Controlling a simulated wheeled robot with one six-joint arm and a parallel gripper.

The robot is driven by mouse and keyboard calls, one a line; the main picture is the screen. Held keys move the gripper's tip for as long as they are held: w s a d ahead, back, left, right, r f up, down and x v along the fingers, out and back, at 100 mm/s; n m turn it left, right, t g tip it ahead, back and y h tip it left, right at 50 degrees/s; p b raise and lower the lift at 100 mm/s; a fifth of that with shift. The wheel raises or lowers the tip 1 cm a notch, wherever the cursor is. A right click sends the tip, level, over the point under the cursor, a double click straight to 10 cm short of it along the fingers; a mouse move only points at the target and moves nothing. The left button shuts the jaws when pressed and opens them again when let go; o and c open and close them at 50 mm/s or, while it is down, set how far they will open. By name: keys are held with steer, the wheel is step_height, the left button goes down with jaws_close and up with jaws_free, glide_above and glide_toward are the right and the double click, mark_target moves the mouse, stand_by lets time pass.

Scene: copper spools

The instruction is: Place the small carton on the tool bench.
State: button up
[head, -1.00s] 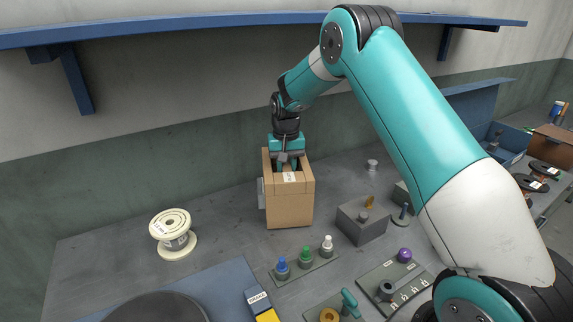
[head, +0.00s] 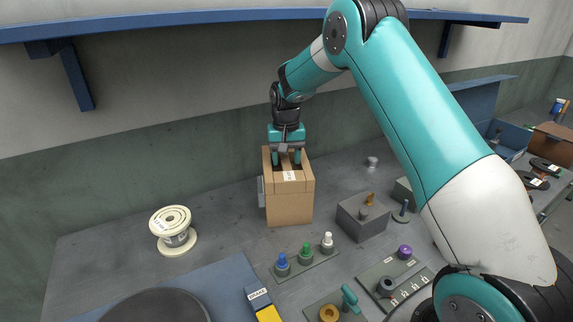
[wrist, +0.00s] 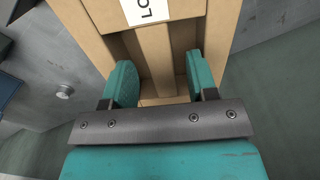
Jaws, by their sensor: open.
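The small carton (head: 290,205) is a tan box with a white label on top, standing upright on the grey bench (head: 225,225) near the back wall. It also shows in the wrist view (wrist: 80,20), with its label at the top edge. My gripper (head: 286,158) is directly over the carton, pointing down, with its teal fingers open. In the wrist view my gripper (wrist: 163,85) has one finger on each side of a tan strip across the carton's top. I cannot tell whether the fingers touch it.
A cream spool (head: 172,222) stands to the left. Blue, green and white-topped pegs (head: 306,256) are in front of the carton, and a grey block (head: 362,220) is to its right. A blue shelf (head: 200,25) runs above. Bare bench lies between spool and carton.

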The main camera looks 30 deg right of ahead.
steer(key=r, duration=0.4)
steer(key=a+r+b, duration=0.1)
steer(key=r, duration=0.1)
steer(key=shift+s+r, duration=0.15)
steer(key=shift+s, duration=0.2)
steer(key=s+a+r+n+y, duration=0.1)
steer(key=s+a+r+n, duration=0.5)
steer(key=s+a, duration=0.4)
steer(key=s+a+r+n+y, duration=0.1)
steer(key=s+a+n, duration=0.2)
steer(key=s, duration=1)
steer(key=s+a+n+y, duration=0.2)
steer(key=s+a, duration=0.4)
steer(key=s, duration=0.8)
steer(key=shift+a+r+n, duration=0.15)
steer(key=shift+r+n, duration=0.25)
